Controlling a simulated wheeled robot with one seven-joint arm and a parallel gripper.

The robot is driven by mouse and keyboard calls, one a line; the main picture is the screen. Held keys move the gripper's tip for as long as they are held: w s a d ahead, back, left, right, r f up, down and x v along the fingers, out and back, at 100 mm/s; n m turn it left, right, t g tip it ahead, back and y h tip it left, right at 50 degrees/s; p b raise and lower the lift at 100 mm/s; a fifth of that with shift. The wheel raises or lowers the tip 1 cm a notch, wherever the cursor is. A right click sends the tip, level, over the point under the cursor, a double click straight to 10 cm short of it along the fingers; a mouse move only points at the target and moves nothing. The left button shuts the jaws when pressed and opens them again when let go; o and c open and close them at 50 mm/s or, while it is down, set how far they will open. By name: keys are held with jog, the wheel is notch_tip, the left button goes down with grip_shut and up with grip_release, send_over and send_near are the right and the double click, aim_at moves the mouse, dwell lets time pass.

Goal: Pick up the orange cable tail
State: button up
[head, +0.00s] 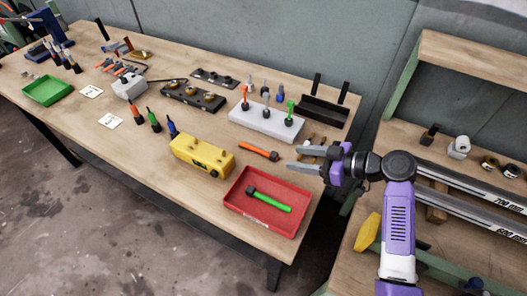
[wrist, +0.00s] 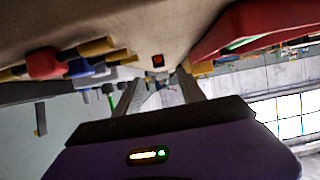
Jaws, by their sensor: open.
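The orange cable tail (head: 256,149) lies on the wooden workbench (head: 215,220), between the white block and the red tray. Its black end (head: 273,156) points toward my gripper (head: 294,158). My gripper is open and empty, just right of the tail and apart from it. In the wrist view a small dark square with a red centre (wrist: 158,61) shows beyond and between the fingertips (wrist: 158,80); it looks like the tail's end seen head-on. The rest of the tail is hidden there.
A red tray (head: 236,205) holding a green tail (head: 267,201) is close in front. A white block (head: 262,127) with upright cables stands behind, and a yellow box (head: 187,150) is to the left. Several coloured handles (wrist: 45,63) show at left in the wrist view.

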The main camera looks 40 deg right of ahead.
aim_at(277, 156)
jog(key=p+x, duration=0.1)
jog(key=x, duration=0.5)
jog(key=shift+w+f+p, duration=0.2)
jog(key=shift+f+p, duration=0.05)
jog(key=shift+p, duration=0.1)
grip_shut()
